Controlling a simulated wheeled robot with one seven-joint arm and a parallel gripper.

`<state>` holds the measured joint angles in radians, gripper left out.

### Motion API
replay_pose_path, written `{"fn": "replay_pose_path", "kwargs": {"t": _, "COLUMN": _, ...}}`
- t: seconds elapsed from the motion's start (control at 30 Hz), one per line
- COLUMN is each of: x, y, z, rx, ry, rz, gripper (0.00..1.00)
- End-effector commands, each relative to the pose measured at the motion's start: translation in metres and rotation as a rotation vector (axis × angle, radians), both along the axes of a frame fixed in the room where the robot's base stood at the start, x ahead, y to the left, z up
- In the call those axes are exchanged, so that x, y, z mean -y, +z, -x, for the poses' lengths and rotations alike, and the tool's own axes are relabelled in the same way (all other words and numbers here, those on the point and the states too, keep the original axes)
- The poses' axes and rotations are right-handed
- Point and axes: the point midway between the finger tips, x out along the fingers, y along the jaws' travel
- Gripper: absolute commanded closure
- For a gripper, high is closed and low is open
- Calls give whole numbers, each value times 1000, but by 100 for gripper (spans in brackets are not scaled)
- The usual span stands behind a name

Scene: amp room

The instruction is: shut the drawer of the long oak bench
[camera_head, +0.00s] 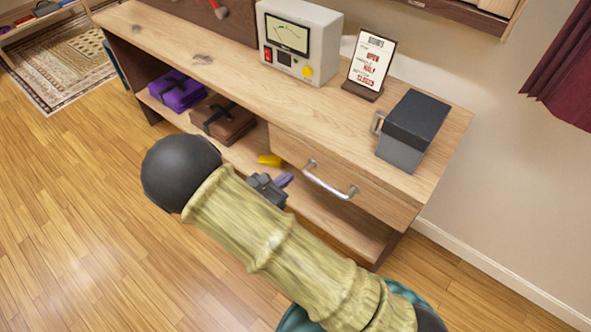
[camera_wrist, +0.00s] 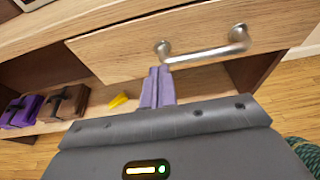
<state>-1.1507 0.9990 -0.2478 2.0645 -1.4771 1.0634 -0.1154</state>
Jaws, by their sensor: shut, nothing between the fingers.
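The long oak bench (camera_head: 230,72) runs across the upper middle of the head view. Its drawer (camera_head: 345,180) is at the right end, with a curved metal handle (camera_head: 330,184). The drawer front sits close under the bench top's front edge; I see no clear gap, but cannot tell whether it is fully flush. In the wrist view the drawer front (camera_wrist: 120,50) and handle (camera_wrist: 205,54) fill the upper part. My gripper (camera_wrist: 158,72) is shut and empty, its purple fingers pointing at the drawer's lower edge, just below the handle's left mount. Contact cannot be told. The gripper also shows in the head view (camera_head: 284,181).
A meter box (camera_head: 300,40), a sign (camera_head: 371,62) and a grey box (camera_head: 412,130) stand on the bench. Purple (camera_head: 178,90) and brown (camera_head: 222,118) cases and a yellow item (camera_head: 270,160) are on its lower shelf.

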Motion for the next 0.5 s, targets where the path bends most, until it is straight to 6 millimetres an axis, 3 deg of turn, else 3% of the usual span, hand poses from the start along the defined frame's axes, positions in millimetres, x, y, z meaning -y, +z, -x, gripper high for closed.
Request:
{"fn": "replay_pose_path", "kwargs": {"t": 0.2, "x": -22, "y": 9, "z": 27, "rx": -1, "ry": 15, "rz": -1, "gripper": 100}}
{"fn": "replay_pose_path", "kwargs": {"t": 0.5, "x": -19, "y": 10, "z": 28, "rx": -1, "ry": 0, "rz": -1, "gripper": 100}}
